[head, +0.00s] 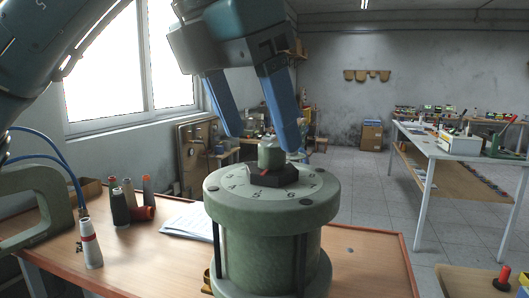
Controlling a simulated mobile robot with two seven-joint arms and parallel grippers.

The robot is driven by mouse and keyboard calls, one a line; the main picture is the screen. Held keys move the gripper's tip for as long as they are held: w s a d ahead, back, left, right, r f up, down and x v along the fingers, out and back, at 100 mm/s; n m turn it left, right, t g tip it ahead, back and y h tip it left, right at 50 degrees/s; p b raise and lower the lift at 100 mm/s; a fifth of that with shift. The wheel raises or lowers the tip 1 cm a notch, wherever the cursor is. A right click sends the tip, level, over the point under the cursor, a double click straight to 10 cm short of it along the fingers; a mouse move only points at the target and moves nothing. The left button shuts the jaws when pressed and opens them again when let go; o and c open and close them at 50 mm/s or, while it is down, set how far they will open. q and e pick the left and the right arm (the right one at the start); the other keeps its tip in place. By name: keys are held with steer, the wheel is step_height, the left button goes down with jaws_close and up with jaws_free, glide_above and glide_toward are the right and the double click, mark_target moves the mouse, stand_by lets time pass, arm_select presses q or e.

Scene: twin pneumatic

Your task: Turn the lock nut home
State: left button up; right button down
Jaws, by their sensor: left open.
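A grey-green cylindrical pneumatic unit (262,250) stands upright on the wooden table. Its round top plate (225,192) carries a ring of printed numbers and dark bolt heads. At the plate's centre sits a dark six-sided piece (272,176), which looks like the lock nut. My right gripper is out of view.
A green clamp-like frame (35,205) stands at the far left with blue hoses. A workbench (450,147) with tools stands at the right, beyond open floor.

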mark_target(263, 145)
arm_select(q)
steer(key=shift+x, duration=2)
steer(key=shift+c, duration=0.3)
steer(key=c, duration=0.9)
